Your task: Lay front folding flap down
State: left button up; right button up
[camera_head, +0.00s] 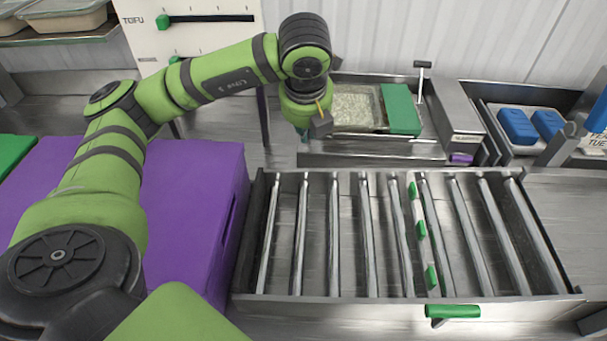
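A roller tray (334,235) with several metal rollers lies in front of me. A metal front strip (350,308) runs along its near edge and carries a green handle (452,312). This strip looks like the front folding flap; I cannot tell whether it stands up or lies flat. My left gripper (316,128) is above the far edge of the tray, beside the rice container (356,107), well away from the green handle. It is dark and partly hidden by my wrist, so its opening does not show. My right gripper is not in view.
A purple block (195,205) stands left of the tray. Behind the tray is a metal station with a green lid (401,109). Blue blocks (517,126) sit in a bin at the back right. A metal surface (570,215) right of the tray is clear.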

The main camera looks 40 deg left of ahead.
pick_arm(q)
jog(key=shift+s+d+f+b, duration=0.2)
jog(key=shift+s+d, duration=0.25)
jog(key=shift+s, duration=0.35)
jog(key=shift+s+d+f+b, duration=0.1)
jog(key=shift+s+d+b, duration=0.2)
jog(key=shift+s+d, duration=0.35)
jog(key=shift+s+d+f+b, duration=0.15)
jog(key=shift+s+d+b, duration=0.15)
jog(key=shift+s, duration=0.6)
jog(key=shift+s+d+f, duration=0.1)
jog(key=shift+s+d, duration=0.3)
jog(key=shift+s, duration=0.2)
jog(key=shift+s+d+f, duration=0.1)
jog(key=shift+s+d, duration=0.25)
jog(key=shift+s, duration=0.25)
jog(key=shift+s+d+f+p, duration=0.1)
jog(key=shift+s+d+p, duration=0.25)
jog(key=shift+s, duration=0.2)
jog(key=shift+s+d+f+p, duration=0.1)
jog(key=shift+s+d+p, duration=0.15)
jog(key=shift+s, duration=0.3)
